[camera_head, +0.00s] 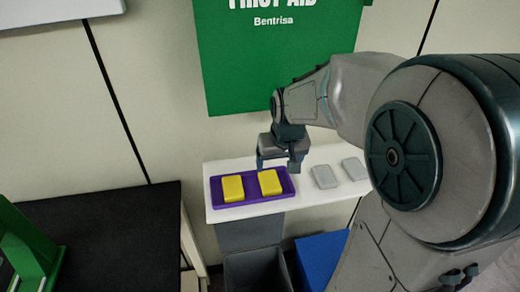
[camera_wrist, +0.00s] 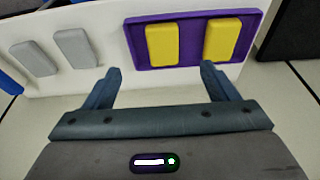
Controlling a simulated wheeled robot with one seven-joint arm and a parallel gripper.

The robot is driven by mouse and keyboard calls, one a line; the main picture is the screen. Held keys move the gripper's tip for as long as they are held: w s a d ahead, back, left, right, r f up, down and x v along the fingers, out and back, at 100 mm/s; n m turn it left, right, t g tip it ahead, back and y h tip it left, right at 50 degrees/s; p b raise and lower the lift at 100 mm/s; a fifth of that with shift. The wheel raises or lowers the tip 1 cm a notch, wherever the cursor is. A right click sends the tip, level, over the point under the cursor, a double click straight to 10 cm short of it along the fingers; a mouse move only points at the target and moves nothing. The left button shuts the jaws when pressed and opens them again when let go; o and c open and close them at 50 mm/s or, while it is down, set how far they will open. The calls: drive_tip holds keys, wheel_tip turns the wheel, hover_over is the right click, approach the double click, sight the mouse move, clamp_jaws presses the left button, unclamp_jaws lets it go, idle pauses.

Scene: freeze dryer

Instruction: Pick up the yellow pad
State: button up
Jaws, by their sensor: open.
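Two yellow pads lie side by side in a purple tray (camera_head: 252,200) on a white shelf. In the head view they are the left yellow pad (camera_head: 232,188) and the right yellow pad (camera_head: 270,182). The wrist view shows the same tray (camera_wrist: 187,64) with one yellow pad (camera_wrist: 160,44) near its left end and the other yellow pad (camera_wrist: 221,40) near its right end. My gripper (camera_head: 277,165) is open and empty, just above the tray's back right part. In the wrist view my gripper's fingers (camera_wrist: 159,75) are spread wide, short of the tray's edge, holding nothing.
Two grey pads (camera_head: 325,177) (camera_head: 354,168) lie on the white shelf (camera_head: 307,162) right of the tray. A green first aid box (camera_head: 270,60) hangs on the wall above. Dark and blue bins (camera_head: 258,271) (camera_head: 322,255) stand below. A black-topped table (camera_head: 110,235) is at left.

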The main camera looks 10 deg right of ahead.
drive_tip(key=w, duration=0.2)
drive_tip(key=p, duration=0.2)
hover_over(270, 181)
drive_tip(key=s, duration=0.2)
drive_tip(key=x, duration=0.2)
drive_tip(key=s+x, duration=0.1)
drive_tip(key=x, duration=0.4)
drive_tip(key=shift+s+d+f, duration=0.2)
drive_tip(key=shift+d+f, duration=0.05)
drive_tip(key=shift+f, duration=0.2)
drive_tip(key=shift+w+a+f, duration=0.15)
drive_tip(key=shift+f, duration=0.55)
drive_tip(key=p+x, duration=0.1)
drive_tip(key=x, duration=0.2)
drive_tip(key=shift+w+a+f, duration=0.1)
drive_tip(key=shift+w+f, duration=0.05)
drive_tip(key=shift+f, duration=0.05)
drive_tip(key=shift+w+f, duration=0.1)
drive_tip(key=shift+f, duration=0.1)
drive_tip(key=shift+f+b, duration=0.25)
drive_tip(key=shift+b, duration=0.1)
drive_tip(key=c, duration=1.1)
